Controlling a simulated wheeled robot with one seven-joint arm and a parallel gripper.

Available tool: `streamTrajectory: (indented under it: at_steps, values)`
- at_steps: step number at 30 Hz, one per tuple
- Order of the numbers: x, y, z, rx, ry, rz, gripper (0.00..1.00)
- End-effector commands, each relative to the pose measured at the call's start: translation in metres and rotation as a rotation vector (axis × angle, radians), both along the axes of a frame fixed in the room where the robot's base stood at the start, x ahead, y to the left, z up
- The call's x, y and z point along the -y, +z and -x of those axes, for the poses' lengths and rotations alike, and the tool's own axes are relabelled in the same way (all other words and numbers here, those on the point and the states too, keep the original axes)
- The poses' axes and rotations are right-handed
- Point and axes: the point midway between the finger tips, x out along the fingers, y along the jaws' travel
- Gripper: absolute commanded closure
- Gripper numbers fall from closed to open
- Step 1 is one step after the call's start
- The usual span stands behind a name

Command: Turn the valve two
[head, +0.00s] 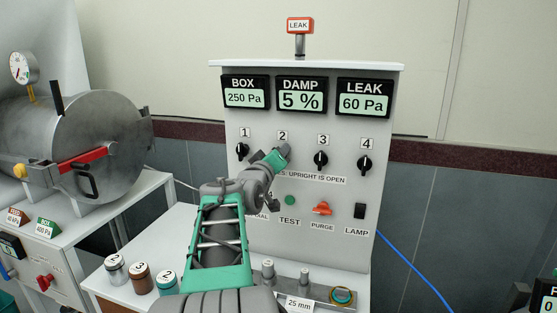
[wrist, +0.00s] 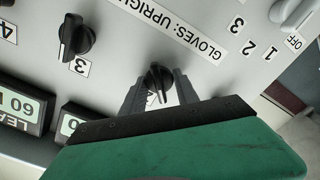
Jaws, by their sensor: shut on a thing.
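The grey panel (head: 330,235) carries a row of black valve knobs under labels 1 to 4. My gripper (head: 281,154) is at the knob under label 2 and hides that knob in the head view. In the wrist view the valve two knob (wrist: 159,84) sits between my two fingertips (wrist: 160,92), which are shut on it. Its exact angle is hard to tell there. The valve three knob (wrist: 75,38) stands beside it, apart from my fingers.
Valve one (head: 242,151) and valve four (head: 365,164) flank the row. Displays read BOX 250 Pa, DAMP 5 %, LEAK 60 Pa. Labelled jars (head: 141,279) stand lower left.

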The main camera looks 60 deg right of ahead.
Motion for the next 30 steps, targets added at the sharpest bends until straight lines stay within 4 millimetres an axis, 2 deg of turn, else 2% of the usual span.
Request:
streamTrajectory:
  at_steps: [18,30]
  values:
    - [-0.0005,-0.0029,-0.0023,-0.562,0.001,0.089,1.0]
    - [-0.0004,-0.0039,-0.0026,-0.79,0.001,0.125,1.0]
